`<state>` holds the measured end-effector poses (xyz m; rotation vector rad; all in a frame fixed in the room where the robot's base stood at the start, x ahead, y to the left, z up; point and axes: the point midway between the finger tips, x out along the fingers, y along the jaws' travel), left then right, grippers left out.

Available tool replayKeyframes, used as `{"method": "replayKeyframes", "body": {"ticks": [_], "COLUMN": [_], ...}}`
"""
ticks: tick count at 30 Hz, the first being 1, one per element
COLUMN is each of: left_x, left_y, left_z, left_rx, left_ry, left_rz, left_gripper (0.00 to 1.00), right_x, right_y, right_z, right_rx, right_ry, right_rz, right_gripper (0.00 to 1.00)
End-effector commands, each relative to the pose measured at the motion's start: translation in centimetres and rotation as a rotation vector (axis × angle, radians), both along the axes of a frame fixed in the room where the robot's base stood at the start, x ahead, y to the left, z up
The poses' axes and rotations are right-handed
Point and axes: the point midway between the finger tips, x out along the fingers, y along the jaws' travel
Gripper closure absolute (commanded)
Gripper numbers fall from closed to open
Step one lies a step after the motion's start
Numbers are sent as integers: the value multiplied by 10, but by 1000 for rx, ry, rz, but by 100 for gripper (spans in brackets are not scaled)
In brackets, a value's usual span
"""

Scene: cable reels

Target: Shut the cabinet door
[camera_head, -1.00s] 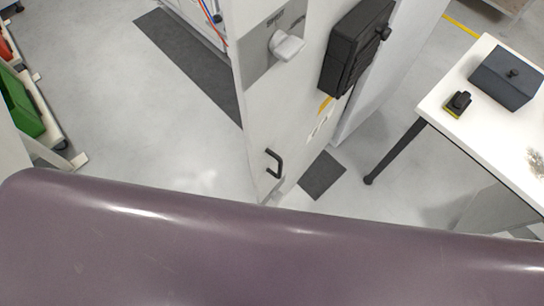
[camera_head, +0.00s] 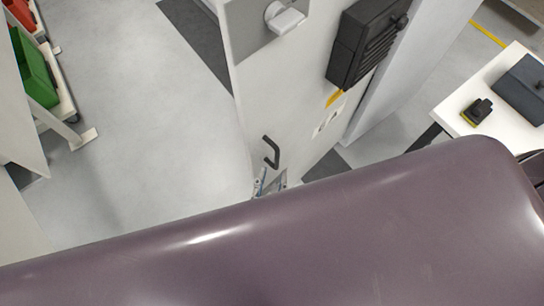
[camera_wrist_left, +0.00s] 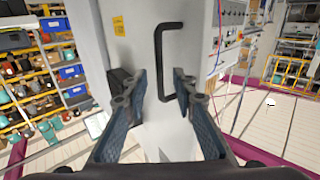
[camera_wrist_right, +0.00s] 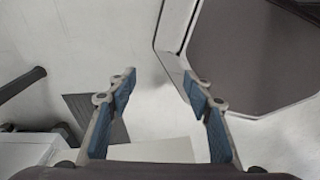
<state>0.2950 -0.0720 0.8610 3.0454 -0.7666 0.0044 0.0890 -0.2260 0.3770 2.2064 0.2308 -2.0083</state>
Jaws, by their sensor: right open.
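The cabinet door (camera_head: 290,110) is a white panel standing open in the head view, with a grey latch knob (camera_head: 285,17) and a black louvred box (camera_head: 365,42) on it. Its black bar handle (camera_head: 271,152) is low on the panel. My left gripper (camera_head: 268,182) shows just below the handle, partly hidden by a large foreground surface. In the left wrist view, the handle (camera_wrist_left: 159,62) stands upright ahead of and between the open fingers of the left gripper (camera_wrist_left: 160,80); I see no grip on it. My right gripper (camera_wrist_right: 160,80) is open and empty over the floor.
A white table (camera_head: 455,118) at the right carries a dark box (camera_head: 525,88) and a small black-and-yellow item (camera_head: 478,112). A rack with a green bin (camera_head: 38,78) stands at the left. Grey floor (camera_head: 165,130) left of the door is clear.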

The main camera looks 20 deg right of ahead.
Motion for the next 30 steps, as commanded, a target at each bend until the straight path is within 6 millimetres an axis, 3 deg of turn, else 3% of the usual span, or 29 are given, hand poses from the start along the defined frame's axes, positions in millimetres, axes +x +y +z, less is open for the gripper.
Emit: {"method": "replayKeyframes", "body": {"ticks": [9,21,28,30], "left_x": [43,51,51,51], "left_y": [-22,-27,-27,-27], "left_z": [1,-1,-1,-1], "left_rx": [1,2,1,1], "left_ry": [0,1,2,2], "left_rz": [0,0,0,0], "left_gripper": [75,75,100,100], "right_x": [-6,1,2,2], "right_y": [-5,-12,-12,-12], "right_z": [9,10,10,10], "right_rx": [-7,-14,-14,-14], "right_ry": [11,-1,-1,-1], "right_rz": [3,-1,-1,-1], "right_gripper": [53,53,53,53]}}
